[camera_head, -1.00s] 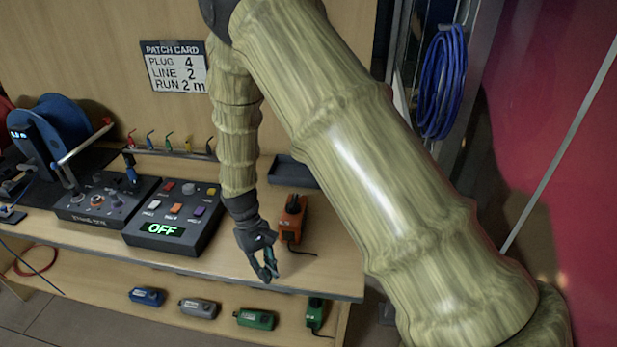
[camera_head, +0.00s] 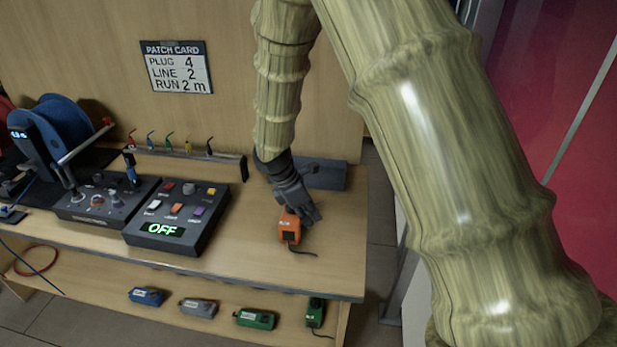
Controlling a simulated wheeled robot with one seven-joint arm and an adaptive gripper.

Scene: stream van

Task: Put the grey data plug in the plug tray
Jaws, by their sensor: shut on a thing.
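My gripper (camera_head: 303,212) is at the upper right of an orange box-shaped plug (camera_head: 289,231) with a dark cord, and it looks shut on that plug. The gripper hides the plug's top and right side. The plug stands on the workbench, near its right end. A grey plug-like block (camera_head: 198,308) lies on the lower shelf, between blue and green ones. I cannot tell for sure that it is the data plug. A dark tray (camera_head: 328,177), perhaps the plug tray, stands at the back right of the bench, partly behind my gripper.
A control box (camera_head: 178,220) showing OFF and a knob panel (camera_head: 92,212) stand left of my gripper. A rail (camera_head: 180,155) with small coloured pieces runs along the back. The lower shelf also holds a blue block (camera_head: 147,296) and green blocks (camera_head: 254,318). The bench front right is clear.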

